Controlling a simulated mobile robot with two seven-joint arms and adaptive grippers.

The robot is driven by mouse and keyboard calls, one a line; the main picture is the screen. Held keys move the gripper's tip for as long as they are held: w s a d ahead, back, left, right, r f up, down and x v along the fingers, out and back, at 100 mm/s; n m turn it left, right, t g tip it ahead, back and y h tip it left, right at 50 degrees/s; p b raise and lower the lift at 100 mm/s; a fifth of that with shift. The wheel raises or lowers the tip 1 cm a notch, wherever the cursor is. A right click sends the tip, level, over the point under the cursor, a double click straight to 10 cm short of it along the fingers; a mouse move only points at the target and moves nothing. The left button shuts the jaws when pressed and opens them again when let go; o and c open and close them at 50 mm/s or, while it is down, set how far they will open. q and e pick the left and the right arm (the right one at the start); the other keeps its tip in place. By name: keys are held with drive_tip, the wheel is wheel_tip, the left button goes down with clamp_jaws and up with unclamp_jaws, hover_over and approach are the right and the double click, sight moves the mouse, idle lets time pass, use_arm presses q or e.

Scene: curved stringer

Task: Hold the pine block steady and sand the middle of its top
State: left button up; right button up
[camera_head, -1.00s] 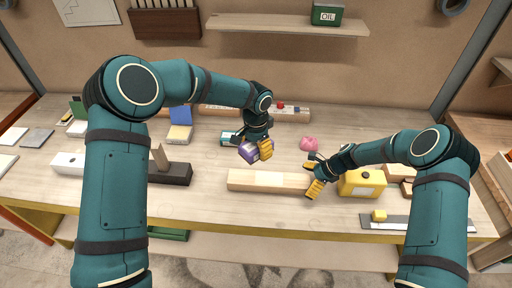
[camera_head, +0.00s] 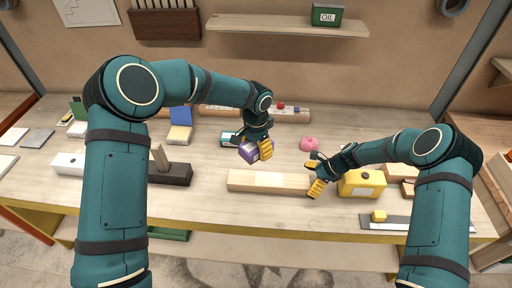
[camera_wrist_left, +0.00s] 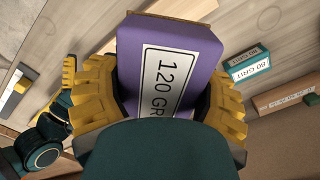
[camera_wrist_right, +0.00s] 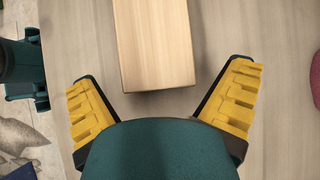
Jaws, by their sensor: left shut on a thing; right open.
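The pine block (camera_head: 268,181) lies flat on the bench, long side left to right. Its right end also shows in the right wrist view (camera_wrist_right: 155,40). My left gripper (camera_head: 258,150) is shut on a purple sanding block (camera_head: 249,152) above the bench, behind the pine block. In the left wrist view the purple block (camera_wrist_left: 170,65) shows a white "120 GR..." label, partly hidden. My right gripper (camera_head: 315,178) is open at the pine block's right end. In the right wrist view its fingers (camera_wrist_right: 165,105) stand apart, with the block's end ahead between them, apart from both.
A yellow container (camera_head: 362,184) stands right of my right gripper. A pink lump (camera_head: 309,143) lies behind it. A teal "80 GRIT" block (camera_wrist_left: 249,64) lies near my left gripper. A dark block with a wooden handle (camera_head: 170,172) lies left. Bench in front of the pine block is clear.

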drive_tip(key=shift+a+f, duration=0.15)
drive_tip(key=shift+f, duration=0.1)
drive_tip(key=shift+a+f+b, duration=0.25)
drive_tip(key=shift+b, duration=0.1)
drive_tip(key=shift+a+f+b, duration=0.35)
drive_tip(key=shift+f+b, duration=0.05)
drive_tip(key=shift+f, duration=0.05)
drive_tip(key=c, duration=1.1)
drive_tip(key=o, duration=1.1)
drive_tip(key=c, duration=1.1)
